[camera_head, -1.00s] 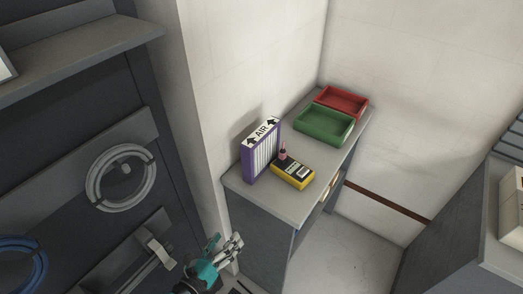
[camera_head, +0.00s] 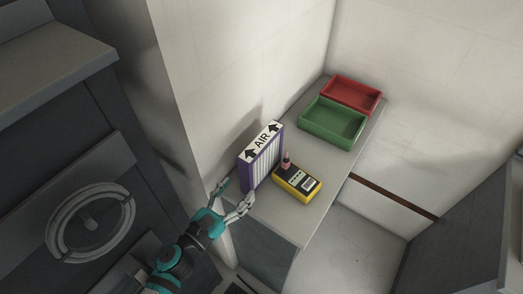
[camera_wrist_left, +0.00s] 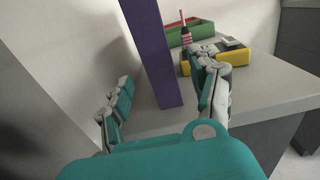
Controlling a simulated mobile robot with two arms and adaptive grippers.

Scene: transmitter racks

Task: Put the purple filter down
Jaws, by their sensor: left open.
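The purple filter (camera_head: 261,158) stands upright on the grey cabinet top, near its left end by the wall. Its white top edge reads AIR between two black arrows. In the left wrist view its purple side (camera_wrist_left: 152,55) rises between my fingers. My left gripper (camera_head: 234,196) is open at the near end of the filter, its two fingers spread to either side. In the left wrist view the gripper (camera_wrist_left: 165,103) shows a gap between the filter and each finger. My right gripper is not in view.
A yellow meter (camera_head: 297,184) with a small pink-and-black item beside it lies just right of the filter. A green tray (camera_head: 333,141) and a red tray (camera_head: 352,108) sit farther back on the cabinet top (camera_head: 313,217). A dark rack with a coiled ring (camera_head: 90,222) stands at left.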

